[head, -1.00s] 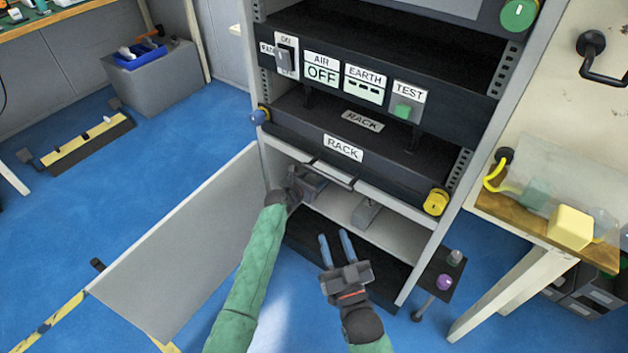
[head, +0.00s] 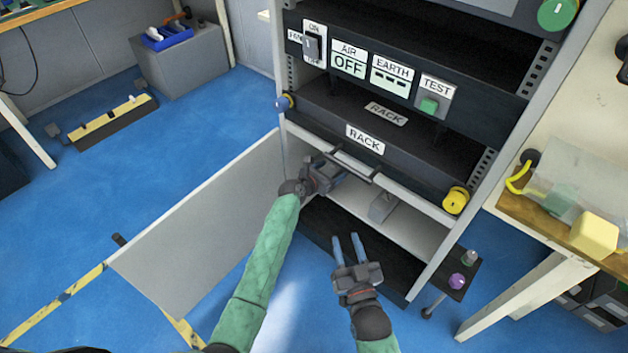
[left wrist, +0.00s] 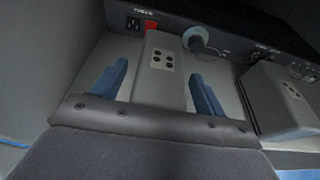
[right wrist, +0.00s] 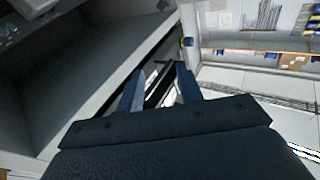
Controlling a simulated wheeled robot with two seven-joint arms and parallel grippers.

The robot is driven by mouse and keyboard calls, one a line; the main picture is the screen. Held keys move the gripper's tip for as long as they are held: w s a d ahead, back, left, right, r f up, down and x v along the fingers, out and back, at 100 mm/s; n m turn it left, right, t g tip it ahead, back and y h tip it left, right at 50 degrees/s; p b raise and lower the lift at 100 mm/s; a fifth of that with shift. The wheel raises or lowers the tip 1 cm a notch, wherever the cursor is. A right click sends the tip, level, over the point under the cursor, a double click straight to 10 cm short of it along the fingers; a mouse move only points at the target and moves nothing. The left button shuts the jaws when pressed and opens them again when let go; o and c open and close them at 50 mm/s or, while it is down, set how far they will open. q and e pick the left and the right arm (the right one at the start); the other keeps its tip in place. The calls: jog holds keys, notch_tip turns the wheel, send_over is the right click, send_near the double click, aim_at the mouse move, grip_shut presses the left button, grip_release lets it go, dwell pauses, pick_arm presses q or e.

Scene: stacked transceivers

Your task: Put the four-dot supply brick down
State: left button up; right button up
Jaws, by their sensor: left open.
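The four-dot supply brick (left wrist: 160,65) is a grey block with four dark dots on its top, seen in the left wrist view. It stands on the shelf (left wrist: 218,72) inside the lower cabinet bay. My left gripper (left wrist: 157,85) is open, with one blue finger on each side of the brick and a visible gap to each. In the head view my left gripper (head: 330,172) reaches into the bay, and the brick is hidden there. My right gripper (head: 348,245) is open and empty in front of the cabinet; its spread fingers also show in the right wrist view (right wrist: 160,92).
A second grey brick (left wrist: 280,100) stands to the right on the shelf; it also shows in the head view (head: 383,207). A dark unit with a red switch (left wrist: 151,25) and a round plug (left wrist: 196,40) is behind. The open cabinet door (head: 200,230) is at left.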

pick_arm(q)
jog(key=p+v, duration=0.1)
jog(key=v, duration=0.3)
jog(key=shift+s+a+r, duration=0.1)
jog(key=shift+s, duration=0.1)
jog(key=shift+p+v, duration=0.4)
jog(key=shift+v, duration=2.45)
pick_arm(e)
jog(key=s+f+g, duration=0.3)
jog(key=f, duration=0.7)
jog(key=s+f+g+h, duration=0.1)
jog(key=s+f+g, duration=0.3)
jog(key=f, duration=0.6)
jog(key=shift+d+f+g+h, duration=0.2)
jog(key=shift+f+g+h, duration=0.05)
jog(key=shift+g+h, duration=0.05)
